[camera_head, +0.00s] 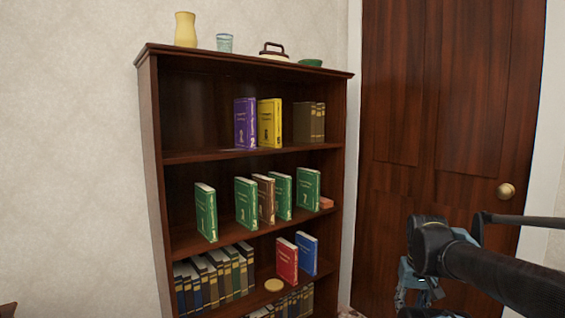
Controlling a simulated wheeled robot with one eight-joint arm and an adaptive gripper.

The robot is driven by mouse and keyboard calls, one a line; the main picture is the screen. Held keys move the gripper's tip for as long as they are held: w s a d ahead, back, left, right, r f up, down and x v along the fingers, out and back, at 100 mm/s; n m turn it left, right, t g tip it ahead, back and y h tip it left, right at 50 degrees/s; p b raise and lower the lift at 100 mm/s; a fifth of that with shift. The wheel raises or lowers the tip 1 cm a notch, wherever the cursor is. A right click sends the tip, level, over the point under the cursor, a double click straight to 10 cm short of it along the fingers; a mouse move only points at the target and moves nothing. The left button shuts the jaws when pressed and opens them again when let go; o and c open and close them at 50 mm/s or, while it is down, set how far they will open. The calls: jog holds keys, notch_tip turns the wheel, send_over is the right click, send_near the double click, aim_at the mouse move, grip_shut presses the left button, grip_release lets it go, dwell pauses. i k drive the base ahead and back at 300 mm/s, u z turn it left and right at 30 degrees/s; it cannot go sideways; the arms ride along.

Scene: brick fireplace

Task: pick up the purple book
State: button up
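The purple book (244,123) stands upright on the top inner shelf of the dark wooden bookcase (154,160). A yellow book (270,123) stands close to its right. My gripper (420,292) hangs at the lower right, in front of the door and well apart from the bookcase. It is partly hidden behind my arm and cut off near the picture's bottom edge, so I cannot tell whether its fingers are open or shut.
Brown books (308,122) stand farther right on that shelf. Several green books (205,212) fill the shelf below, with a red book (287,261) and a blue book (306,253) lower down. A yellow vase (185,30) stands on top. A closed brown door (430,130) is at the right.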

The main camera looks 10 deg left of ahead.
aim_at(245, 109)
jog(key=u, duration=0.8)
jog(key=k, duration=0.6)
jog(key=u, duration=0.35)
jog(key=i, duration=0.5)
jog(key=z, duration=0.15)
